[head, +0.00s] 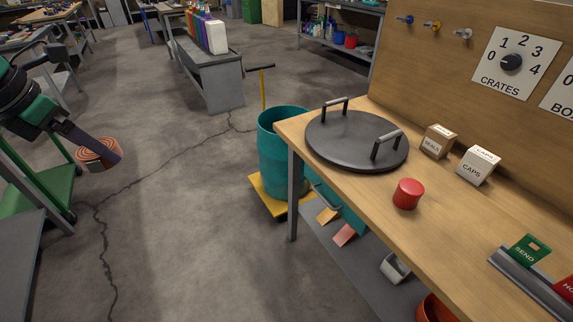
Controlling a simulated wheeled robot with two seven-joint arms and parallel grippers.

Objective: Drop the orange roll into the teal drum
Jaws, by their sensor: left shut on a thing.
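The orange roll (91,160) is at the left of the head view, in the fingers of my left gripper (108,153). The gripper is shut on it and holds it up in the air, over or near the floor and a green cart. The teal drum (283,165) stands on a yellow dolly (262,196) in the middle, beside the left end of the wooden bench. Its top looks open, and the bench corner hides part of its right side. The roll is apart from the drum, well to its left. My right gripper is not in view.
A green cart (52,192) is at the left. Cracked bare floor (190,210) lies between the roll and the drum.

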